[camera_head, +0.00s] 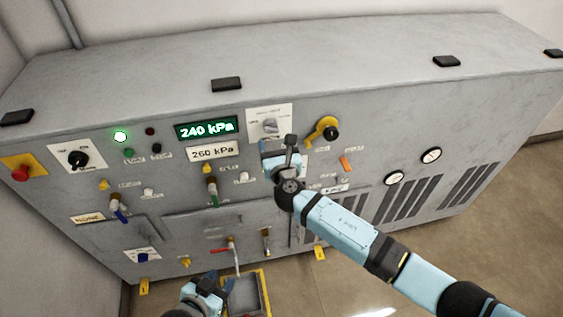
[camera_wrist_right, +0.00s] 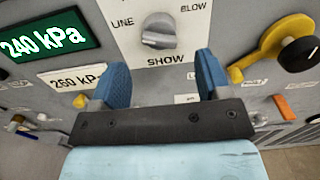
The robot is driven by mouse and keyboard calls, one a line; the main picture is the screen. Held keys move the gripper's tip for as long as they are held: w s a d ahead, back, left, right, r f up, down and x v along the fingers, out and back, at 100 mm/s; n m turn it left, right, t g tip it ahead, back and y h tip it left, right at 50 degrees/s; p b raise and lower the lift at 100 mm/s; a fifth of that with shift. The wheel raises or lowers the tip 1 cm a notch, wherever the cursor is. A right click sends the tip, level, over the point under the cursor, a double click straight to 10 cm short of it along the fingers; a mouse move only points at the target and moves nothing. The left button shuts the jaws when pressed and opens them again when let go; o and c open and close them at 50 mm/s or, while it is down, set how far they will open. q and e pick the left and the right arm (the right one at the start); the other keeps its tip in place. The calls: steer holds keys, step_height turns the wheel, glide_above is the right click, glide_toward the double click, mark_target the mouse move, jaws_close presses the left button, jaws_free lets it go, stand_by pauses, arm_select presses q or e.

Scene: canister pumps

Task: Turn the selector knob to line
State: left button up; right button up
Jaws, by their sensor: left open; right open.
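The selector knob (camera_head: 270,127) is a grey knob on a white plate on the front of the grey cabinet. In the right wrist view the knob (camera_wrist_right: 160,30) shows with LINE printed to its left, BLOW to its upper right and SHOW below. Its bar lies roughly crosswise; I cannot tell exactly where it points. My right gripper (camera_head: 281,146) is open and empty just below the plate; its blue fingers (camera_wrist_right: 162,75) are spread, with the knob beyond them, untouched. My left gripper (camera_head: 212,287) is low at the bottom, open, near the floor tray.
A green display (camera_head: 206,128) reads 240 kPa, above a 260 kPa label (camera_head: 212,151). A yellow lever with a black knob (camera_head: 325,131) is right of the plate. Several valves and handles dot the panel. A yellow-edged tray (camera_head: 262,292) lies on the floor below.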

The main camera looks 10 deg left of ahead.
steer(key=v, duration=0.7)
steer(key=shift+s+b, duration=0.3)
steer(key=shift+s, duration=0.1)
steer(key=shift+d, duration=0.15)
